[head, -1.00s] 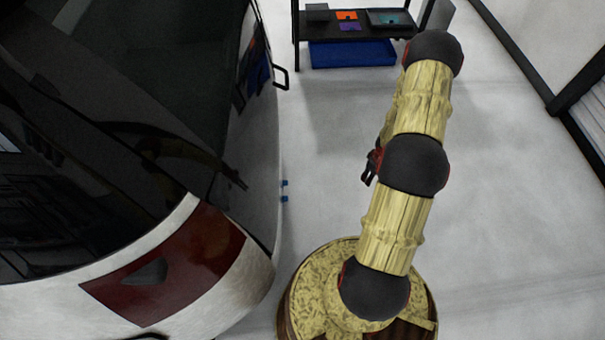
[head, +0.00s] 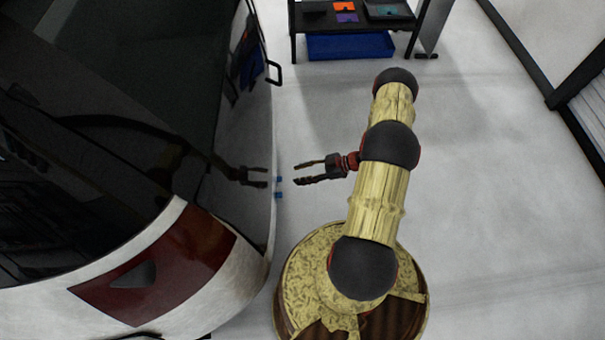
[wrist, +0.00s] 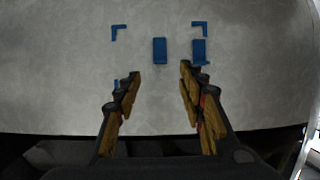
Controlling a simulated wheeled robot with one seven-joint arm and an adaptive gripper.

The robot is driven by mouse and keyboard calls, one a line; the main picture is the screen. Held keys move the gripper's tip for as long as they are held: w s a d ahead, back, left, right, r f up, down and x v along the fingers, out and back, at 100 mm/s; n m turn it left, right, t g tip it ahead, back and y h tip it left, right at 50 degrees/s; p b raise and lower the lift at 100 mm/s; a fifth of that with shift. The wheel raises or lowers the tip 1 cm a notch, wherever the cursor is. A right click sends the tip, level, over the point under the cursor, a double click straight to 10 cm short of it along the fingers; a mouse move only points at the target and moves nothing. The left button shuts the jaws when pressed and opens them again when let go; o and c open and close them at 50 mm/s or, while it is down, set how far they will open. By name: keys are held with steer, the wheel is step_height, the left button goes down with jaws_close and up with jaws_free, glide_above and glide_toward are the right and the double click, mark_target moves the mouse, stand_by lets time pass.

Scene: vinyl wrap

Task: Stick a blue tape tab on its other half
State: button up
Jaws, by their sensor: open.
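In the wrist view two blue tape pieces show on the pale car panel (wrist: 60,70): an upright rectangle (wrist: 160,50) near the middle and a similar rectangle (wrist: 199,48) to its right. I cannot tell which piece the task means. Small blue corner marks (wrist: 117,32) lie around them. My gripper (wrist: 160,72) is open and empty, its fingertips just below the middle rectangle in the picture. In the head view my gripper (head: 298,172) points left at the white car's side (head: 262,230), a little apart from small blue marks (head: 279,180) on its edge.
The floor to the right is clear.

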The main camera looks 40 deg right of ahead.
mark_target(281, 179)
steer(key=b+x, duration=0.1)
steer(key=x, duration=0.6)
steer(key=shift+b, duration=0.35)
steer(key=shift+f, duration=0.1)
steer(key=shift+c, duration=0.3)
jaws_close()
steer(key=c, duration=0.6)
jaws_free()
steer(key=shift+c, duration=1.3)
jaws_close()
steer(key=shift+s+d, duration=0.35)
steer(key=shift+d, duration=0.2)
steer(key=s+d+b, duration=0.1)
steer(key=s+d, duration=0.3)
steer(key=d, duration=0.1)
steer(key=shift+d, duration=0.25)
steer(key=shift+s, duration=0.1)
